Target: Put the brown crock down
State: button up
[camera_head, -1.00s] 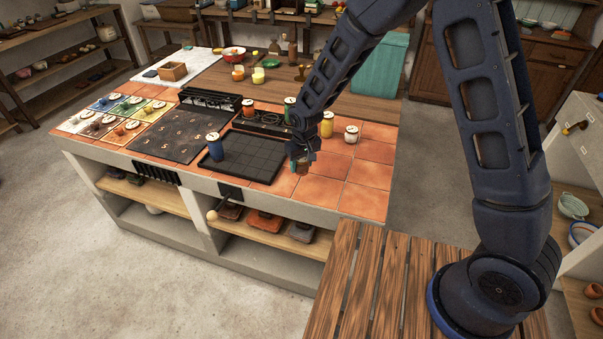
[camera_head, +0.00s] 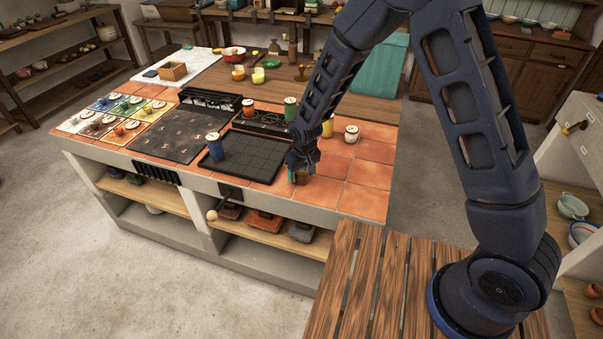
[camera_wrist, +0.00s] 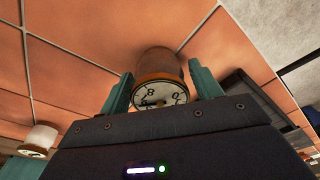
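The brown crock (camera_head: 299,178) is at the front of the terracotta-tiled counter (camera_head: 346,197), right of the black gridded tray (camera_head: 255,150). In the wrist view the brown crock (camera_wrist: 159,64) shows its orange rim and a pale lid with a numbered dial. My gripper (camera_head: 301,171) is above it in the head view, pointing down. In the wrist view its two teal fingers flank the crock closely, one on each side. The crock looks upright, with its base at or just above the tiles; I cannot tell whether it touches them.
A blue crock (camera_head: 215,147) stands at the gridded tray's left. A green crock (camera_head: 290,110), a yellow crock (camera_head: 328,128) and a white crock (camera_head: 351,135) stand behind my gripper. Bare tiles lie to the right and front. The counter's front edge is close.

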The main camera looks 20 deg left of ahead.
aim_at(304, 170)
jog(key=shift+o, duration=0.2)
jog(key=shift+r, duration=0.1)
jog(key=r, duration=0.8)
jog(key=s+d+r, duration=0.1)
jog(key=r, duration=0.3)
jog(key=shift+d+r, duration=0.1)
jog(key=w+d+r+m+t, duration=0.1)
jog(key=w+d+r+m, duration=0.15)
jog(key=d+r, duration=0.5)
jog(key=w+d+r+m, duration=0.1)
jog(key=w+d+r, duration=0.3)
jog(key=d, duration=0.7)
jog(key=w+d+r+m+t, duration=0.1)
jog(key=w+d+r, duration=0.1)
jog(key=d+r, duration=0.6)
jog(key=s+d+r+m, duration=0.1)
jog(key=s+d+r, duration=0.1)
jog(key=s+d, duration=0.3)
jog(key=s+d+r+m+t, duration=0.1)
jog(key=s+d, duration=0.4)
jog(key=d, duration=0.7)
jog(key=s+d+r+m+h, duration=0.1)
jog(key=s+d+r+m, duration=0.2)
jog(key=d, duration=0.5)
jog(key=shift+s+d+r+t, duration=0.25)
jog(key=shift+s+r+t, duration=0.05)
jog(key=shift+s, duration=0.6)
